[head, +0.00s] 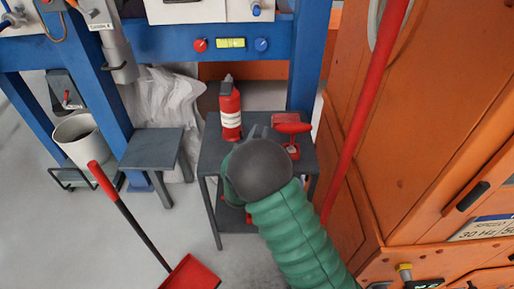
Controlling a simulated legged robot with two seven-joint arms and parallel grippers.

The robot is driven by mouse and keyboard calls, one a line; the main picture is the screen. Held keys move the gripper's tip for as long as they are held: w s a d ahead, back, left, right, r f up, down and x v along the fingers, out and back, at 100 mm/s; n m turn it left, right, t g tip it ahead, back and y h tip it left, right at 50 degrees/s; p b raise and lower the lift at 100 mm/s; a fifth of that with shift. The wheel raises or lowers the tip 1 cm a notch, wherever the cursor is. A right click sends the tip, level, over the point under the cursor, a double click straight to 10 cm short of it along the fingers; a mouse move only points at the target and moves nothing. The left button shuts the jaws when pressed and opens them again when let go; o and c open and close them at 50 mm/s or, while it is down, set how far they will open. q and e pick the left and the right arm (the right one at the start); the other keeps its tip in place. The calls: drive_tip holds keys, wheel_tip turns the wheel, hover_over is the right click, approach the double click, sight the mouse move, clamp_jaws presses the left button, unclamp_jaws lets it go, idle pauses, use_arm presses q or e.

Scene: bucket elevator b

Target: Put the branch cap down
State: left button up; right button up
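A red part (291,123) that looks like the branch cap shows over the right side of a small dark grey table (212,160). A smaller red piece (293,151) shows just below it. I cannot tell whether the two are joined or whether the cap rests on the table. My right gripper (257,131) is over the table, left of the red part, at the end of my green-sleeved arm. My dark round wrist hides most of it, so its opening and any contact are unclear. My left gripper is not in view.
A red fire extinguisher (230,111) stands on the table, close left of my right gripper. A grey stool (152,149), a white bin (81,141) and a red-handled shovel (190,274) are to the left. Orange cabinets (430,130) and a slanted red pole (367,85) bound the right.

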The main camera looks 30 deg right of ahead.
clamp_jaws()
drive_tip(key=shift+r, duration=0.1)
